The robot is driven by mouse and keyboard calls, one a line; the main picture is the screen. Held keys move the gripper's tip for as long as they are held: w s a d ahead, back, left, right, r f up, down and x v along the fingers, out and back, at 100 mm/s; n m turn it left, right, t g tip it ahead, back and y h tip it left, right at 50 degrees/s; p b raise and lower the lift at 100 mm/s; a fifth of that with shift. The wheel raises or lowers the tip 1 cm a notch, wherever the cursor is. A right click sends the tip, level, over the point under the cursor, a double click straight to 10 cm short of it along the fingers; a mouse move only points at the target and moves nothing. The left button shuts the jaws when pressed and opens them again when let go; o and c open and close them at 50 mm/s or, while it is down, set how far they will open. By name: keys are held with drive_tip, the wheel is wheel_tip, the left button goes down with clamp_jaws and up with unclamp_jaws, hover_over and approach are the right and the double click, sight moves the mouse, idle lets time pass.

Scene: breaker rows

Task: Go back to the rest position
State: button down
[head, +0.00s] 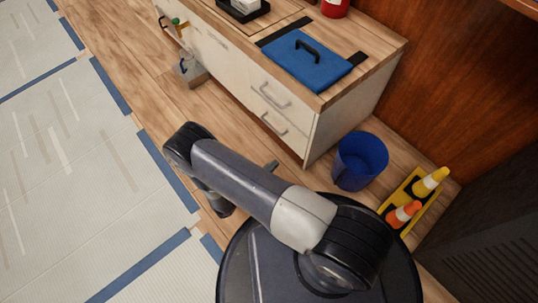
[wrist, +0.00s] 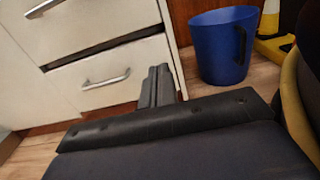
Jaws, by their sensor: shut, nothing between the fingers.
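My gripper (wrist: 158,84) is shut and empty in the wrist view, with its dark fingers together in front of the white cabinet drawers. In the head view the tip of my gripper (head: 271,166) shows only in small part beside my folded arm. It is apart from the cabinet (head: 333,124), which stands beyond it. The breaker rows are not in view.
A blue bucket (head: 360,161) stands on the wooden floor at the cabinet's right end; it also shows in the wrist view (wrist: 222,50). A yellow tray (head: 399,187) with cones lies right of it. Floor at left is clear.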

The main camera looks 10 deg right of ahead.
sight(306, 140)
idle(0.4)
drive_tip(key=b+x, duration=0.3)
drive_tip(key=x, duration=1)
drive_tip(key=shift+w+d, duration=0.15)
drive_tip(key=shift+d, duration=0.05)
